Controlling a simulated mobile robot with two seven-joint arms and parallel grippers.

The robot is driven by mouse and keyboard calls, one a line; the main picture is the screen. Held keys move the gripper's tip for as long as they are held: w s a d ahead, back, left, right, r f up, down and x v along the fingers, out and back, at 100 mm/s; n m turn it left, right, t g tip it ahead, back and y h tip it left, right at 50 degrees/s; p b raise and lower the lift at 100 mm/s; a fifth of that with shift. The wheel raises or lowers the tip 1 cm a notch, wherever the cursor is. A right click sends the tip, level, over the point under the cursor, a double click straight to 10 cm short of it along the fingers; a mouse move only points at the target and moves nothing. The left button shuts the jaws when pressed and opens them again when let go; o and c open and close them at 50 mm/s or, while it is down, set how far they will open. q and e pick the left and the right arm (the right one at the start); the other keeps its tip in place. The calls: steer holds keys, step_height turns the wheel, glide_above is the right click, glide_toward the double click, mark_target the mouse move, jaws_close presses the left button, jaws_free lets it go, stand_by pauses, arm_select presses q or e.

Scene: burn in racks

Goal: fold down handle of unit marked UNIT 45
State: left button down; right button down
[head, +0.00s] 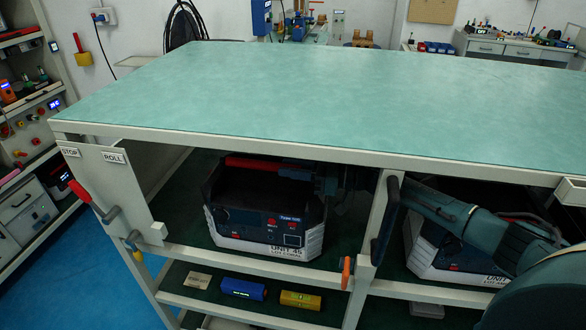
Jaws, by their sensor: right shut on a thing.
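The unit marked UNIT 45 (265,225) is a black and light grey box on the shelf under the green bench top, left of the middle post. Its label reads UNIT 45 at the lower right of its front. Its red handle (262,163) runs across the top of the box, just under the bench top's front edge. My right gripper (322,180) reaches in from the right, behind the post, and is shut on the right end of the handle; its fingertips are dark and hard to make out. My left gripper is not in view.
A second unit (450,255) stands right of the post (372,230), partly behind my right arm. A red lever (82,192) and an orange one (347,272) stick out from the rack. Blue (243,289) and yellow (300,300) boxes lie below. The bench top (300,95) is clear.

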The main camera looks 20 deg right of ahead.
steer(key=shift+s+f, duration=0.1)
steer(key=shift+f, duration=0.05)
steer(key=shift+s+a+f+n, duration=0.3)
steer(key=shift+n, duration=0.4)
steer(key=c, duration=1.3)
jaws_free()
steer(key=shift+r, duration=0.1)
steer(key=shift+d, duration=0.1)
steer(key=shift+d, duration=0.2)
arm_select(q)
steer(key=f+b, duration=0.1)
steer(key=b, duration=0.2)
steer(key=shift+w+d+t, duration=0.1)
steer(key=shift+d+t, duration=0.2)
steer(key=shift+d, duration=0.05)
arm_select(e)
steer(key=v, duration=1.2)
steer(key=shift+s+d, duration=0.25)
steer(key=shift+s, duration=0.05)
